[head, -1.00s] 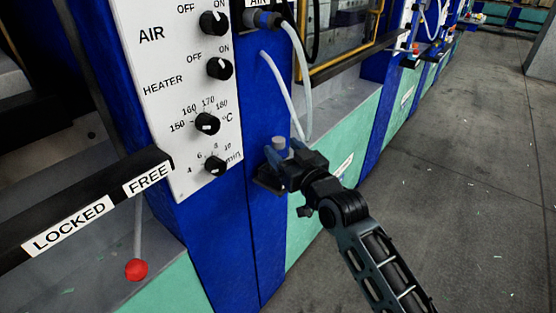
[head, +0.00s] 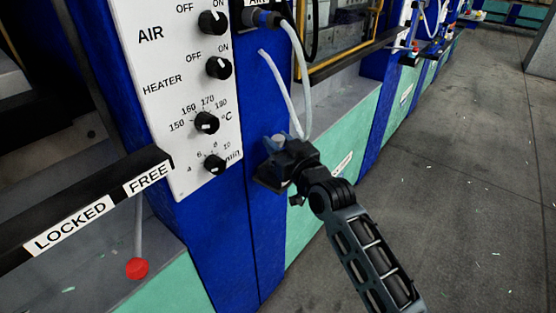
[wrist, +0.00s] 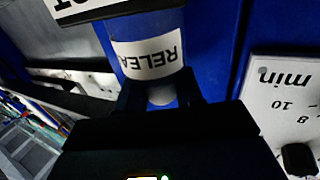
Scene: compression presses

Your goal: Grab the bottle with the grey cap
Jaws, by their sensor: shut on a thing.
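The bottle (wrist: 150,52) is blue and translucent with a white label reading "RELEA", upside down in the wrist view. Its grey cap (wrist: 162,96) shows between the dark fingers. My gripper (wrist: 160,90) is shut on the bottle near its cap end. In the head view my gripper (head: 284,148) is at the small black shelf (head: 268,184) on the blue press column, and hides most of the bottle. The bottle's base is at or close to the shelf edge in the wrist view; I cannot tell whether it touches.
A white control panel (head: 150,110) with black knobs is left of my gripper. White hoses (head: 303,85) hang just above and behind it. Open grey floor (head: 460,190) lies to the right.

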